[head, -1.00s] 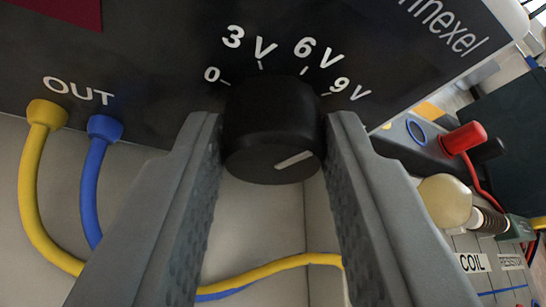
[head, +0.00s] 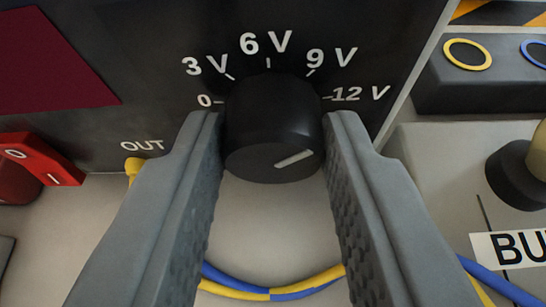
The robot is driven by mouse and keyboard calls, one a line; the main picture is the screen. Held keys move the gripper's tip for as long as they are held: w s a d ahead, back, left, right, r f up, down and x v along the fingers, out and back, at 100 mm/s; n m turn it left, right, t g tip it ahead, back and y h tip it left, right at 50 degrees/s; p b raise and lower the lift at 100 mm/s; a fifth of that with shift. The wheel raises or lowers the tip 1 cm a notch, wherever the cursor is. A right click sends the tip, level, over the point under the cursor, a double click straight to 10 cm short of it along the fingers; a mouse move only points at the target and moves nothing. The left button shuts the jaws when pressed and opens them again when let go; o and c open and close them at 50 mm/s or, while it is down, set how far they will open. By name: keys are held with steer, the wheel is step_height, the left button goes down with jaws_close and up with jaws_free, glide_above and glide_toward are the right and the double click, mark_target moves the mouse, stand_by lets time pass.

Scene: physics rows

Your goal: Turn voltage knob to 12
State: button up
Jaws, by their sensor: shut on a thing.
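The voltage knob (head: 272,145) is a black round dial on the dark front panel of a power supply, with a white pointer line (head: 294,159) on its face. The scale around it reads 0, 3 V, 6 V, 9 V and 12 V, from left over the top to right. The pointer aims right and slightly up, between the 9 V mark (head: 311,73) and the 12 V mark (head: 327,97), seemingly closer to 12 V. My gripper (head: 275,118) is shut on the knob, one grey finger on each side. The fingers hide the knob's sides.
Yellow and blue cables (head: 275,292) cross below the knob. A dark block with a yellow ring (head: 467,54) is at the right.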

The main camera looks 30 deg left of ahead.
steer(key=m+y, duration=0.3)
steer(key=m, duration=0.1)
steer(key=shift+w+d+f+g, duration=0.1)
steer(key=shift+d+g, duration=0.15)
steer(key=shift+g, duration=0.05)
stand_by(0.5)
steer(key=o, duration=1)
steer(key=shift+c, duration=0.2)
steer(key=v, duration=1.7)
steer(key=shift+d, duration=0.2)
